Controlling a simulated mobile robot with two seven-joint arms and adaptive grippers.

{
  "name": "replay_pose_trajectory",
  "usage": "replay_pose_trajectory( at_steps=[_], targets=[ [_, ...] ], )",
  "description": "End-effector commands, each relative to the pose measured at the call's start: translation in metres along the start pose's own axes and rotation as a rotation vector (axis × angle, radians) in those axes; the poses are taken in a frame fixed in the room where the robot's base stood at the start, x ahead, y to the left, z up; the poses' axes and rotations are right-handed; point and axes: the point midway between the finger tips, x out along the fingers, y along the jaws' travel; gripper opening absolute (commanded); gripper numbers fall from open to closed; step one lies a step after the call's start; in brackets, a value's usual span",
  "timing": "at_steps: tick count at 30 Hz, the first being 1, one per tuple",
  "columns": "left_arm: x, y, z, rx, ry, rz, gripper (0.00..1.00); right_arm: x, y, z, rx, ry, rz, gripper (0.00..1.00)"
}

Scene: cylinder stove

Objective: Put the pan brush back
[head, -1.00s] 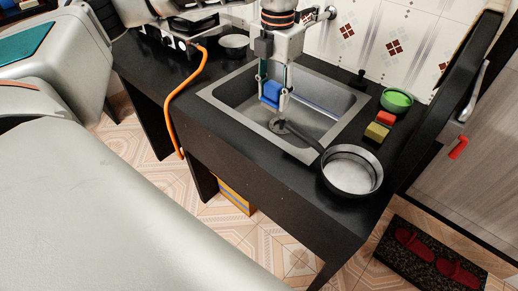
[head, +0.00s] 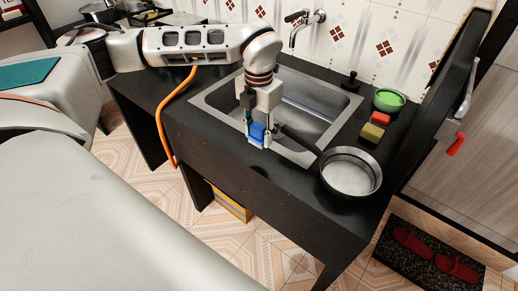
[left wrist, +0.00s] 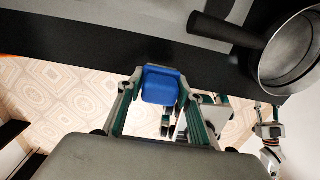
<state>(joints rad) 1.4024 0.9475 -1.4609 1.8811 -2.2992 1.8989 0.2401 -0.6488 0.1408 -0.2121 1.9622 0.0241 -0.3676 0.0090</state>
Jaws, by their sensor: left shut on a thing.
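My left gripper (head: 257,142) is shut on the blue pan brush (head: 258,131), pointing down over the front rim of the sink (head: 290,148). The brush's blue block shows between the fingers in the left wrist view (left wrist: 160,86). Its bristles cannot be made out. The black pan (head: 350,172) sits on the counter right of the sink, its dark handle reaching back over the sink's edge; the brush is apart from it. In the left wrist view, what looks like my right gripper (left wrist: 267,113) is small at the right edge, its jaws unclear.
A green bowl (head: 389,100), a red block (head: 381,118) and a yellow-green sponge (head: 372,132) stand right of the sink. A tap (head: 305,22) is on the wall behind. An orange hose (head: 163,122) hangs at the left. The front counter strip is bare.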

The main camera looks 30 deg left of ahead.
Motion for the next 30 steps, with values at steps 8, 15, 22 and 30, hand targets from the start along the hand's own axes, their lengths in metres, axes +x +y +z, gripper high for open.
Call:
replay_pose_trajectory(
  at_steps=[8,15,22,30],
  targets=[
    [0.024,0.0,0.001,0.0,-0.001,0.0,0.15,0.001,0.0,0.001,0.0,0.0,0.0,0.4],
    [0.056,-0.001,-0.001,0.0,0.003,-0.001,0.15,0.002,-0.001,0.004,0.001,-0.002,-0.001,0.4],
    [0.065,-0.001,0.001,0.0,-0.002,-0.001,0.15,0.002,-0.001,0.005,0.001,-0.003,-0.001,0.4],
    [0.068,0.0,0.0,0.0,0.0,0.0,0.38,0.003,-0.002,0.006,0.002,-0.003,-0.001,0.4]
  ],
)
